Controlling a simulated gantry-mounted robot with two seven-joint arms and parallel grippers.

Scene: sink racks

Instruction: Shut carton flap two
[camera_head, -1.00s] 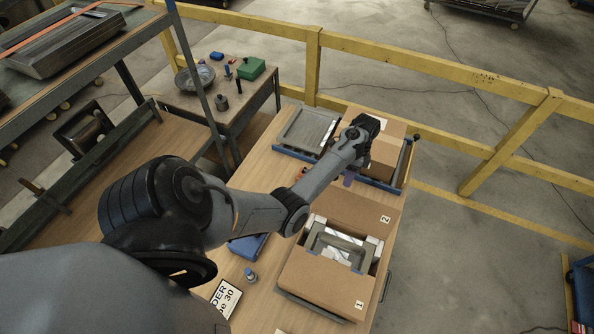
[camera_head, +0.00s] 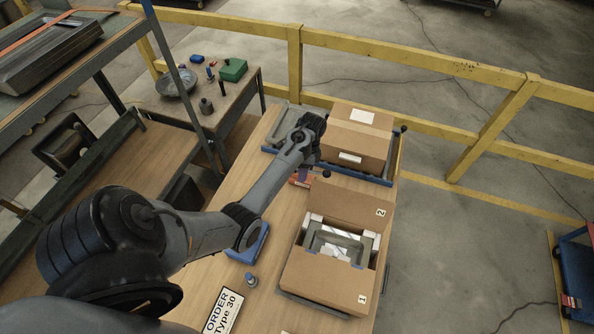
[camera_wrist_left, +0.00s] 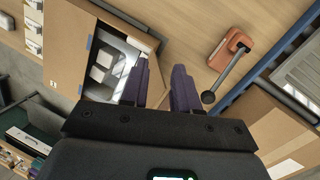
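The open carton (camera_head: 320,278) stands on the table in the head view, with a grey frame-like item and white pieces inside. Flap two (camera_head: 345,203), marked "2", is open on the carton's far side. The panel marked "1" (camera_head: 330,287) is on the near side. The carton also shows at the left of the wrist view (camera_wrist_left: 68,45). My left gripper (camera_wrist_left: 161,68) is open and empty, with its two purple fingers apart. In the head view it is beyond flap two and to its left, not visibly touching it. My right gripper is out of view.
A closed box (camera_head: 358,142) sits in a blue-edged rack behind the carton. An orange tool with a black handle (camera_wrist_left: 228,55) lies on the table near my gripper. An order sign (camera_head: 222,311), a small bottle (camera_head: 251,281) and a blue item lie left of the carton.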

